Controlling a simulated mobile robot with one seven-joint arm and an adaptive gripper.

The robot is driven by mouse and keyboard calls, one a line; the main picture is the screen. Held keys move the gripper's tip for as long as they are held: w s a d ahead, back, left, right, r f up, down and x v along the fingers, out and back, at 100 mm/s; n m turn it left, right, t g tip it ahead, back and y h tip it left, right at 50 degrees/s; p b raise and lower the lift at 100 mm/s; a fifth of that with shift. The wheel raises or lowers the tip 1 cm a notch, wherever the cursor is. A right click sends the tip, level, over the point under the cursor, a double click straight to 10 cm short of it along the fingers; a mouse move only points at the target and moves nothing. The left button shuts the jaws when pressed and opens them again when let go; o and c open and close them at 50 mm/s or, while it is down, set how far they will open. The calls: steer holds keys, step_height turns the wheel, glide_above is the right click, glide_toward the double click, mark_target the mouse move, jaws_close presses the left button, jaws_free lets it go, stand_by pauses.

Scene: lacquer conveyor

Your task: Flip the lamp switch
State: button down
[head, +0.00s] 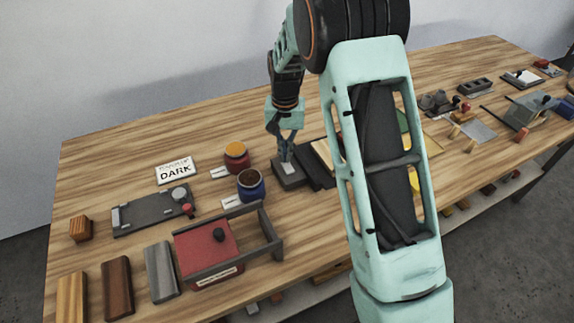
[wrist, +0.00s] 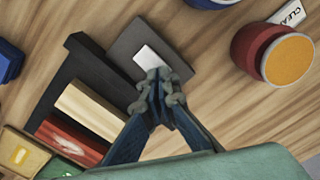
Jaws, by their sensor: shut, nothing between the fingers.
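The switch (head: 291,181) is a low dark grey box with a small white rocker on top, lying on the wooden table near the middle of the head view. In the wrist view, the switch's grey plate (wrist: 126,44) and the white rocker (wrist: 149,58) show just beyond my fingertips. My gripper (head: 286,156) points down over the switch in the head view. In the wrist view my gripper (wrist: 160,76) is shut and empty, its tips at the near end of the rocker. I cannot tell whether they touch it. I see no lamp that I can name surely.
A jar with an orange top (head: 236,157) and a blue jar (head: 250,185) stand left of the switch. A black tray (wrist: 68,70) with cream and red blocks lies beside it. A red box with a grey frame (head: 207,250) and a "DARK" sign (head: 176,171) are farther left.

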steer(key=shift+f+b, duration=0.45)
steer(key=shift+f, duration=0.3)
steer(key=shift+r, duration=0.1)
steer(key=shift+r+p, duration=2.3)
steer(key=shift+r, duration=1.15)
